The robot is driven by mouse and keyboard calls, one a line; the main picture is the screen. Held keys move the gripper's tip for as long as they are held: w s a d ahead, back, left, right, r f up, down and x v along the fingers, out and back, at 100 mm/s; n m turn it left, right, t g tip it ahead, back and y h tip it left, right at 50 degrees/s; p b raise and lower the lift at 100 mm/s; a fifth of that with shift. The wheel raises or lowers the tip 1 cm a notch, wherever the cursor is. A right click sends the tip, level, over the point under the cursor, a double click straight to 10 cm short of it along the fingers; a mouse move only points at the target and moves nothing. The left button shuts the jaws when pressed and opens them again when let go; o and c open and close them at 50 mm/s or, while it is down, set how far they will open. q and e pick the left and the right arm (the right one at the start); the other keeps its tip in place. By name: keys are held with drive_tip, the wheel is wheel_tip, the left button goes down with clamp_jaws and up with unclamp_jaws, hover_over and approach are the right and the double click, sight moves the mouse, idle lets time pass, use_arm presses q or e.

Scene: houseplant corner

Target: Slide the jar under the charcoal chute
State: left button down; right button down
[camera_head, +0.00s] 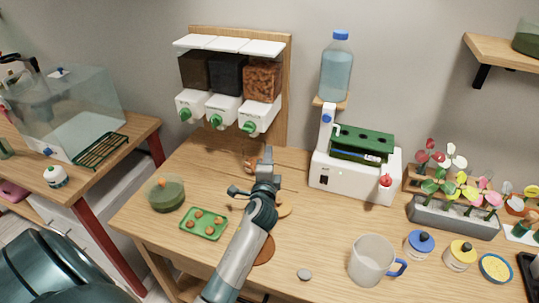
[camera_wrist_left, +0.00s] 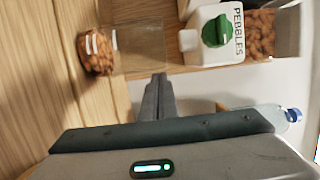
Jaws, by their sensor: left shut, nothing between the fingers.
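The clear glass jar (camera_wrist_left: 97,52) shows in the left wrist view with brown pebbles in its bottom. It stands on the table below the pebbles chute (camera_wrist_left: 215,30). In the head view its pebbles (camera_head: 250,165) show just left of my left gripper, which partly hides it. The charcoal chute (camera_head: 221,109) is the middle one of three, under the bin of black charcoal (camera_head: 226,75). My left gripper (camera_head: 266,158) is shut and empty, beside the jar; I cannot tell whether they touch. My right gripper is out of view.
A green tray of small brown pieces (camera_head: 203,223) and a green-filled bowl (camera_head: 166,193) lie left of my arm. A white device (camera_head: 352,186) with a water bottle (camera_head: 337,68) stands right. A mug (camera_head: 370,262) is at the front. The table beneath the left chutes looks clear.

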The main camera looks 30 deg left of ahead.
use_arm(q)
drive_tip(key=s+a+p, duration=0.2)
drive_tip(key=s+a, duration=0.1)
drive_tip(key=a, duration=0.8)
drive_tip(key=shift+a, duration=0.2)
drive_tip(key=shift+d, duration=0.15)
